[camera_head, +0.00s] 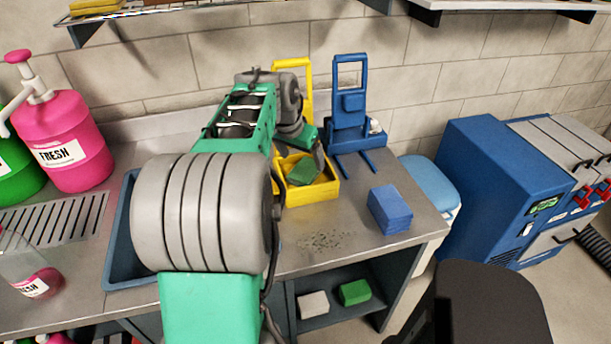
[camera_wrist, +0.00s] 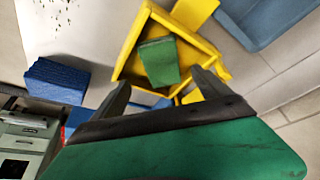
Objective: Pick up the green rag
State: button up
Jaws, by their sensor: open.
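A green rag (camera_head: 303,171) lies in a yellow open bin (camera_head: 325,191) on the steel counter. In the wrist view the green rag (camera_wrist: 159,62) looks like a folded block, slightly tilted within the walls of the yellow bin (camera_wrist: 127,66). My gripper (camera_wrist: 159,80) is open, with its two dark fingers spread on either side of the rag in that view and nothing held. The gap in height between fingers and rag is hard to judge. In the head view my arm hides part of the bin, and the fingertips are hard to make out.
A blue block (camera_head: 390,209) sits on the counter right of the bin. A blue forklift-like stand (camera_head: 349,110) is behind it. Another green block (camera_head: 355,292) and a white block (camera_head: 313,305) lie on the shelf below. Pink bottle (camera_head: 70,140) stands left.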

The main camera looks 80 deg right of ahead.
aim_at(304, 169)
jog(key=x, duration=0.5)
jog(key=shift+w+a+f+p, duration=0.1)
jog(key=shift+w+f+p, duration=0.15)
jog(key=shift+f+p, duration=0.15)
jog(key=c, duration=1.6)
jog(key=shift+r, duration=0.15)
jog(key=shift+r, duration=0.35)
notch_tip(304, 169, up, 3)
jog(key=shift+a+f+b, duration=0.15)
jog(key=shift+b, duration=0.3)
jog(key=a+r, duration=0.1)
jog(key=r, duration=0.1)
jog(key=a+r, duration=0.2)
jog(key=shift+s+a+r+b, duration=0.1)
jog(key=shift+s+a+b, duration=0.15)
jog(key=shift+a+b, duration=0.05)
jog(key=s+a+r+b, duration=0.1)
jog(key=a+r, duration=0.4)
jog(key=a, duration=0.5)
jog(key=shift+s, duration=0.35)
jog(key=shift+r, duration=0.1)
